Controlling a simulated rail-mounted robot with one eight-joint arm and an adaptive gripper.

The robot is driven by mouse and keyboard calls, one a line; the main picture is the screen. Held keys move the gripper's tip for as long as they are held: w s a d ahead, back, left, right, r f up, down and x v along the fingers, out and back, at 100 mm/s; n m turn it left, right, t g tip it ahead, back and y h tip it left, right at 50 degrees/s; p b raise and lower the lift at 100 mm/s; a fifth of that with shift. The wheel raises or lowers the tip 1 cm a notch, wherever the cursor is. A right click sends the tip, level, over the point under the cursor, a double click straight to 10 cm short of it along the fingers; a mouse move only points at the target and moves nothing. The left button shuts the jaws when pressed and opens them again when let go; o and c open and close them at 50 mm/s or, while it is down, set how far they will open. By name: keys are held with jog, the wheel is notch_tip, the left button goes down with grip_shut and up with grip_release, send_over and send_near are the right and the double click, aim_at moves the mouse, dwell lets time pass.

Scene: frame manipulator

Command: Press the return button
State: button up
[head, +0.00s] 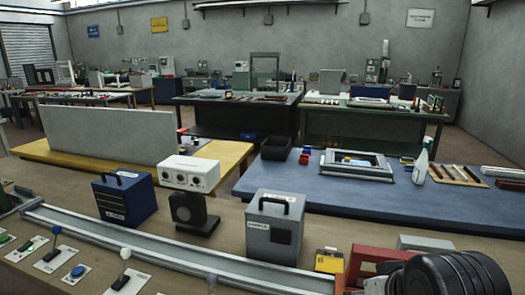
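Several small control plates stand at the front left. One has a green button (26,245), one a blue button (77,271), one a lever with a blue knob (55,230) and one a lever with a white knob (125,253). A yellow box (329,261) with a small dark top part stands further right at the front. The labels are too small to read, so I cannot tell which control is the return button. A dark ridged round part, seemingly of my arm, fills the bottom right corner. My gripper's fingers do not show.
A grey metal rail (150,251) runs along the front bench behind the controls. Behind it stand a blue case (125,199), a white box (189,173) on a dark stand and a grey case (272,228). A red frame (374,257) stands at the lower right.

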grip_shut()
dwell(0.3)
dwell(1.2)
